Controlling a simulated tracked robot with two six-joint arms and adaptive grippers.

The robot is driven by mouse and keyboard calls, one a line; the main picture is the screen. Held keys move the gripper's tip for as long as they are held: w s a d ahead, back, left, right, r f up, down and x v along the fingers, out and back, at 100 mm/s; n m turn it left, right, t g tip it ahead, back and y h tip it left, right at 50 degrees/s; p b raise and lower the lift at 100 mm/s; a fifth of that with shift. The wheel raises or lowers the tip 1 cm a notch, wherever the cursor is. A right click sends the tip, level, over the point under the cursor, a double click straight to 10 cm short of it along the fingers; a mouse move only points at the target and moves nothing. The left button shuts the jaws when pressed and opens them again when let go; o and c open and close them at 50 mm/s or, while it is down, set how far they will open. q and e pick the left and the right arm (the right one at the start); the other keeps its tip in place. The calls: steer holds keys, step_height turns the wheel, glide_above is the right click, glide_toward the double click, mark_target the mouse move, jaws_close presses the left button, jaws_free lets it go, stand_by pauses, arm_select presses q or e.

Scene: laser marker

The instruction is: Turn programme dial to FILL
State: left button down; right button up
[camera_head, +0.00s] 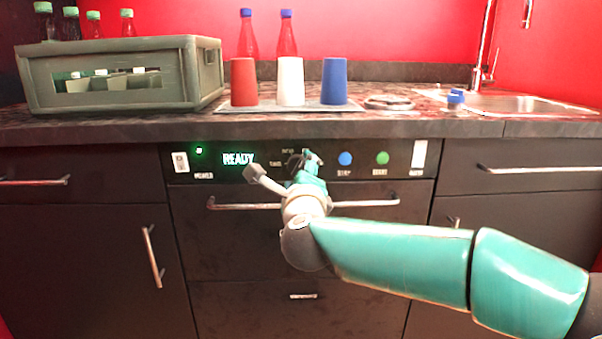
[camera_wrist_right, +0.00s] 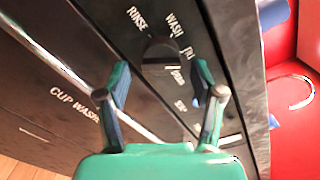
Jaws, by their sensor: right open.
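The programme dial (camera_wrist_right: 160,54) is a dark round knob on the black front panel (camera_head: 222,172). In the right wrist view the labels RINSE and WASH, and a partly readable one, stand around it. In the head view my gripper and wrist partly cover the dial. My right gripper (camera_wrist_right: 163,74) is open, with one finger to each side of the dial; I cannot tell whether either finger touches it. It also shows in the head view (camera_head: 308,162). Which label the dial points at is unclear. My left gripper is out of view.
The panel has a lit READY display (camera_head: 238,159), a blue button (camera_head: 345,158) and a green button (camera_head: 382,158). A bar handle (camera_head: 365,203) runs below. Red, white and blue cups stand on a tray (camera_head: 240,107) on the counter, beside a bottle crate (camera_head: 195,75).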

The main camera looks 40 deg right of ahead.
steer(key=v, duration=1)
steer(key=shift+s, duration=0.3)
steer(key=shift+f, duration=0.1)
